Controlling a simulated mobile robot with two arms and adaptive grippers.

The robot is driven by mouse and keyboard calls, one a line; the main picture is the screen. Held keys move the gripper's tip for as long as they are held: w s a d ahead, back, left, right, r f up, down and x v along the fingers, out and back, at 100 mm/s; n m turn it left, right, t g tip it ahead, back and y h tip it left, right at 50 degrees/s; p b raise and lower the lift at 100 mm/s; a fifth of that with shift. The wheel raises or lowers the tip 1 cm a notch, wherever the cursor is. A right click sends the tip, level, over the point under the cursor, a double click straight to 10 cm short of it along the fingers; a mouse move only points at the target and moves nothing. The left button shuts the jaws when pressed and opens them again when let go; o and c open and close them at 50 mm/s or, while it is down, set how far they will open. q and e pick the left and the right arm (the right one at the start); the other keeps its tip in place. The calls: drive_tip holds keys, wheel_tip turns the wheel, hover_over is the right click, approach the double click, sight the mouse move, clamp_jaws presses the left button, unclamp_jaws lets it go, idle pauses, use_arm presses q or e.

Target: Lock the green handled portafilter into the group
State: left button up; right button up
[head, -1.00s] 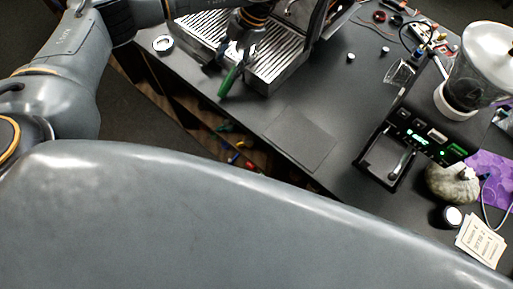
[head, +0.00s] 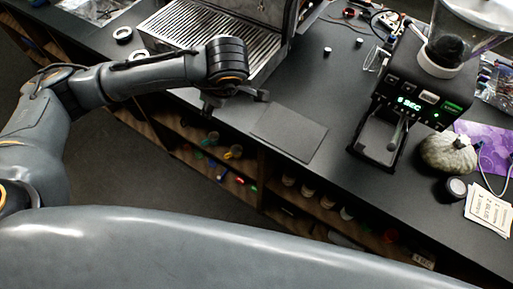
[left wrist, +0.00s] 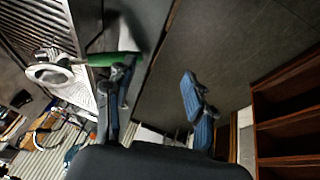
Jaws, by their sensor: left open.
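The green handle (left wrist: 113,58) of the portafilter shows in the left wrist view, beside the near finger of my left gripper. A pale round metal ring (left wrist: 50,74) lies in line with the handle; whether it is the portafilter's basket, I cannot tell. In the head view the portafilter is hidden behind my left arm. My left gripper (head: 235,100) is over the table's front edge, below the espresso machine (head: 262,22). In the left wrist view its two fingers (left wrist: 157,98) are spread with nothing between them. The group is not clearly visible. My right gripper is out of view.
The drip tray (head: 190,27) lies behind my left forearm. A dark mat (head: 290,132) lies right of the gripper. The grinder (head: 405,100) stands further right, beside a grey-green gourd-like object (head: 447,153). Open shelves (head: 310,195) with small items are under the table's front edge.

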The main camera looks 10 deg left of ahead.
use_arm(q)
drive_tip(key=shift+s+d+r+m+t+h+b, duration=0.25)
drive_tip(key=shift+s+m+h+b, duration=0.7)
drive_tip(key=shift+m, duration=1.55)
drive_tip(key=shift+s+d+r+m+t+h+b, duration=0.25)
drive_tip(key=shift+s+m+h+b, duration=0.65)
drive_tip(key=shift+m, duration=1.6)
drive_tip(key=shift+s+d+r+m+h+b, duration=0.1)
drive_tip(key=shift+s+r+m+h+b, duration=0.4)
drive_tip(key=shift+m+h+b, duration=1.4)
drive_tip(key=shift+s+m+y+p, duration=0.1)
drive_tip(key=shift+m+y+p, duration=0.5)
drive_tip(key=shift+m, duration=0.2)
